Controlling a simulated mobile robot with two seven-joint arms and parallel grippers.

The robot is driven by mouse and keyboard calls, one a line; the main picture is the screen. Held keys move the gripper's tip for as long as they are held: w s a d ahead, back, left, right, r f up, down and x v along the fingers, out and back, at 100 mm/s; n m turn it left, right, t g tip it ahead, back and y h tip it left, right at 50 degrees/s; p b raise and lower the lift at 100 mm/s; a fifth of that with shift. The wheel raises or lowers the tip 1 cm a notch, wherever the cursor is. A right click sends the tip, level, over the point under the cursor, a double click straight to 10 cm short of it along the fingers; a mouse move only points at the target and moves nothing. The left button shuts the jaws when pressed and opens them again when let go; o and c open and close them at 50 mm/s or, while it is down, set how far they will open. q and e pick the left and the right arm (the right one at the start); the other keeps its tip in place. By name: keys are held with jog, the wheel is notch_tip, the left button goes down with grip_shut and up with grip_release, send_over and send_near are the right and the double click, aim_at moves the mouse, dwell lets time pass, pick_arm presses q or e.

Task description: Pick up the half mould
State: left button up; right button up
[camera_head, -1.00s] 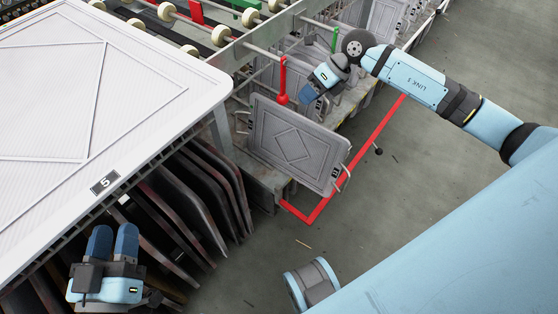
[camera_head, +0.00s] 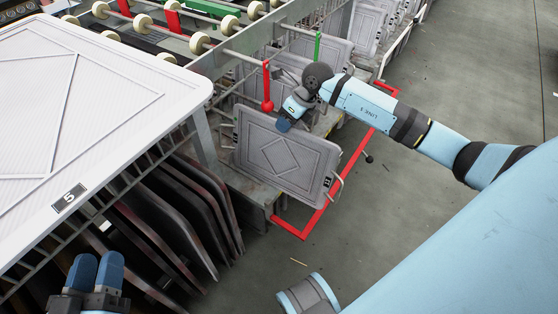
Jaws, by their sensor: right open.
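The half mould (camera_head: 285,162) is a grey rectangular plate with a raised diamond, standing tilted at the near end of a row of similar plates. It has metal handles on its sides and a small dark label at its lower right. My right gripper (camera_head: 284,125) is open, with its blue fingertips at the top edge of this plate; I cannot tell whether they touch it or straddle it. My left gripper (camera_head: 97,268) is at the lower left, away from the plate, with its two blue fingers close together and nothing visible between them.
A white table-like panel (camera_head: 110,85) marked 5 fills the left, with dark plates (camera_head: 175,225) racked under it. A rail with rollers (camera_head: 200,44) runs along the back. A red pointer (camera_head: 267,92) hangs by the plate.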

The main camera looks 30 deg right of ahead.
jog(key=x, duration=0.2)
jog(key=shift+a+f, duration=0.15)
jog(key=shift+f, duration=0.15)
grip_shut()
dwell(1.1)
jog(key=shift+w+r, duration=0.15)
jog(key=shift+r, duration=0.05)
